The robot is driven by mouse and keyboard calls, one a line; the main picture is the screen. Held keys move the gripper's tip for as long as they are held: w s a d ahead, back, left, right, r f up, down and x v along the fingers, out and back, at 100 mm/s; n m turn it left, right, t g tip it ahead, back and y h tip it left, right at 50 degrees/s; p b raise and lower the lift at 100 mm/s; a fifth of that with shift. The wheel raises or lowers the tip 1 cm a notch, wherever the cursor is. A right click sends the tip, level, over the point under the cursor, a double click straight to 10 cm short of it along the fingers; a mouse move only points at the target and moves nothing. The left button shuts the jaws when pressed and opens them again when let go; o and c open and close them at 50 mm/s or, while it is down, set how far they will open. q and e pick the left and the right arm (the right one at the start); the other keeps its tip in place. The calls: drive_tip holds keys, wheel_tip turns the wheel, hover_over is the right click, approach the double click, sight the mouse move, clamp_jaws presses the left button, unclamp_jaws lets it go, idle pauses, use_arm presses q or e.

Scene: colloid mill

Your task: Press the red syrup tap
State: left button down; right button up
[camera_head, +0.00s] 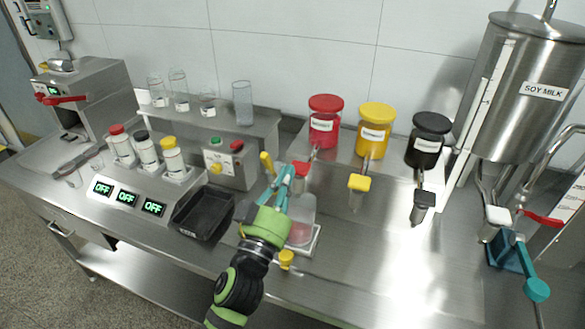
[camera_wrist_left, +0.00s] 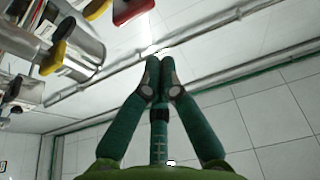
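The red syrup tap (camera_head: 300,168) sits at the front of the red-lidded syrup jar (camera_head: 323,122) in the head view. Part of a red piece, apparently this tap, also shows at the top edge of the left wrist view (camera_wrist_left: 131,9). My left gripper (camera_head: 288,172) is just left of the tap; its fingertips (camera_wrist_left: 161,62) are together with nothing held between them. Whether it touches the tap cannot be told. A clear cup (camera_head: 303,212) with pinkish-red contents stands below the tap, partly behind my gripper.
Yellow (camera_head: 359,182) and black (camera_head: 423,200) taps stand to the right. A steel soy milk tank (camera_head: 520,95) and a teal piece with a round knob (camera_head: 537,290) are further right. A black tray (camera_head: 205,214) lies at left. The counter front centre-right is clear.

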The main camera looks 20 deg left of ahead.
use_arm(q)
drive_tip(key=b+v, duration=0.1)
drive_tip(key=v, duration=0.4)
drive_tip(key=shift+s+b, duration=0.1)
drive_tip(key=shift+b, duration=0.2)
idle(0.4)
drive_tip(key=shift+f, duration=0.1)
idle(0.8)
